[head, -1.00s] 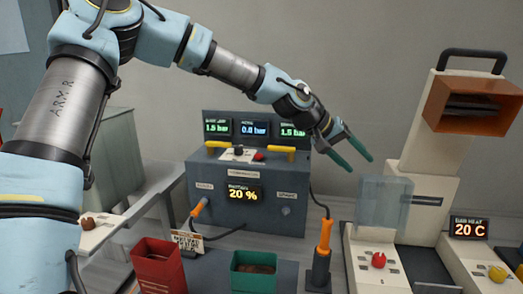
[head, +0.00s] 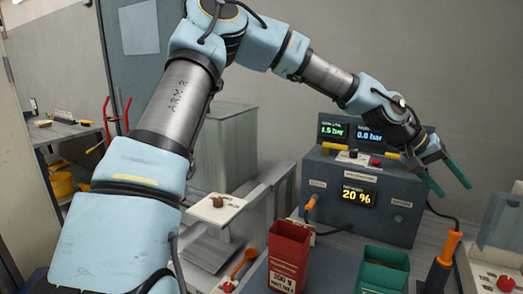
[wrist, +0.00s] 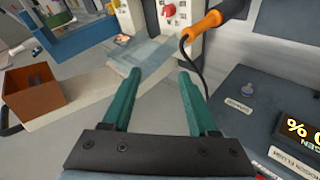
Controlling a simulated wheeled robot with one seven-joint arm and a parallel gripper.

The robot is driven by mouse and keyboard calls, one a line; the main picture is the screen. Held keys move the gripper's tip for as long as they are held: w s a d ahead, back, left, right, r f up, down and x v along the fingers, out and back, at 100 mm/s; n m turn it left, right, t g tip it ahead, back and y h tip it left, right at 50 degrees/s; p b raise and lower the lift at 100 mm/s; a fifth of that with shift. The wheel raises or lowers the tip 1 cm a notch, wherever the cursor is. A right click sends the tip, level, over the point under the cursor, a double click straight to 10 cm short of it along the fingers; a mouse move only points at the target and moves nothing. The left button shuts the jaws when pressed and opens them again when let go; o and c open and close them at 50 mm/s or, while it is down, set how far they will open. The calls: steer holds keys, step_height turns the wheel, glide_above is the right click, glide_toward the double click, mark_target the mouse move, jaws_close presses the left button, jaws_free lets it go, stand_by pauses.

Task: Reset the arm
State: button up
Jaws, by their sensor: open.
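My arm (head: 178,105) reaches up from the lower left of the head view, bends at the top and comes down to the right. My gripper (head: 450,182) is at its end, with two green fingers spread apart and nothing between them. It hangs in the air in front of the wall, to the right of the grey control box (head: 365,195). In the wrist view the two green fingers of my gripper (wrist: 158,90) are wide apart and empty, above a pale surface.
A red bin (head: 289,250) and a green bin (head: 383,268) stand in front of the box. An orange-handled tool (head: 447,250) stands upright beside them, its cable running to the box. A grey tank (head: 228,145) is behind my arm. The wrist view shows an orange-brown box (wrist: 33,95).

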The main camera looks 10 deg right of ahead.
steer(key=w+a+f+n+t+y, duration=0.1)
steer(key=w+a+f+t+y, duration=0.3)
steer(key=a, duration=0.6)
steer(key=w+a+f+n+g, duration=0.1)
steer(key=w+a+f, duration=0.1)
steer(key=w+a, duration=0.6)
steer(key=w+a+f+n+t+y, duration=0.15)
steer(key=a+f, duration=0.25)
steer(key=a, duration=0.9)
steer(key=s+a+n+y, duration=0.1)
steer(key=s+a+n, duration=0.1)
steer(key=a, duration=1.1)
steer(key=s+a+r+n+y, duration=0.1)
steer(key=s+a+n+y, duration=0.1)
steer(key=a, duration=1.1)
steer(key=shift+s+n+b, duration=0.2)
steer(key=shift+n+b, duration=0.15)
